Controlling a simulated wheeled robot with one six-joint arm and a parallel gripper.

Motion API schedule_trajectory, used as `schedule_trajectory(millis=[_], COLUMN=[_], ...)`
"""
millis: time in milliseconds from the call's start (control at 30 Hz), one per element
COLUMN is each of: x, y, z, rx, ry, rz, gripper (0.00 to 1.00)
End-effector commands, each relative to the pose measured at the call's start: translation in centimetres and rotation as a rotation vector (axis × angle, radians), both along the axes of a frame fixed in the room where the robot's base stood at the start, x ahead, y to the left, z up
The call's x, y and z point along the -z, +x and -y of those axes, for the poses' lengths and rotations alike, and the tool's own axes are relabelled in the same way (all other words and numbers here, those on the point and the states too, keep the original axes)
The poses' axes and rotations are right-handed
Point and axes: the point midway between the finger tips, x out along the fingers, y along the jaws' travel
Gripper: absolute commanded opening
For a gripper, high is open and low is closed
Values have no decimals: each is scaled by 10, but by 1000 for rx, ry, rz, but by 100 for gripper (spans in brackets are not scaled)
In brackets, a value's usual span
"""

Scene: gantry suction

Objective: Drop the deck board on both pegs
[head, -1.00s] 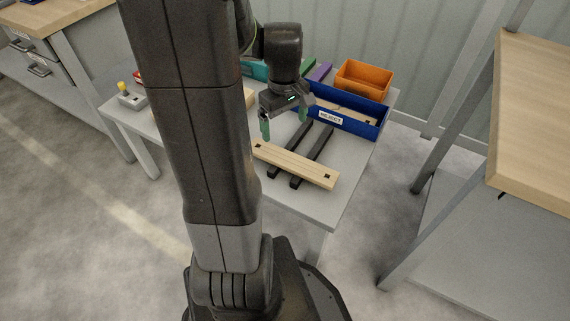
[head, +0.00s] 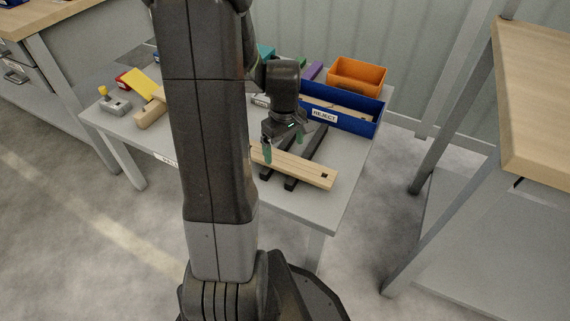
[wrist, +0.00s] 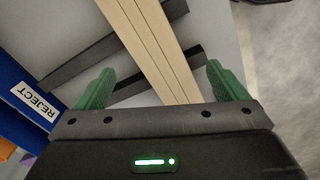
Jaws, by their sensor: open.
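A pale wooden board (head: 305,170), which I take as the deck board, lies across two dark bars (head: 314,145) on the grey table. A dark hole shows near its right end; its left end is hidden behind my arm. My gripper (head: 283,147) is open above the board, with green fingers. In the wrist view the board (wrist: 150,40) runs between the spread fingers of my gripper (wrist: 162,85), with gaps on both sides. No pegs can be made out. A pale wooden piece (head: 150,112) at the table's left is partly hidden by my arm.
A blue bin (head: 350,118) labelled REJECT, with wood inside, stands behind the board. An orange bin (head: 357,76) is behind it. A control box (head: 114,102) with a yellow button and a yellow panel (head: 143,82) are at the left. The table's front right is clear.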

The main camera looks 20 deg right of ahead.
Motion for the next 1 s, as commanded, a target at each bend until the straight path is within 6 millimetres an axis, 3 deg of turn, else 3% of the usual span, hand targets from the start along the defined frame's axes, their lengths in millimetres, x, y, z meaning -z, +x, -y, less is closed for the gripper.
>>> schedule_trajectory(millis=[300, 567, 667, 900, 1000], x=[46, 49, 49, 49, 49], y=[1, 1, 1, 1, 1], z=[2, 2, 2, 2, 2], rx=[0, 0, 0, 0, 0], ry=[1, 0, 0, 0, 0], rz=[-1, 0, 0, 0, 0], gripper=[92, 92, 79, 33, 33])
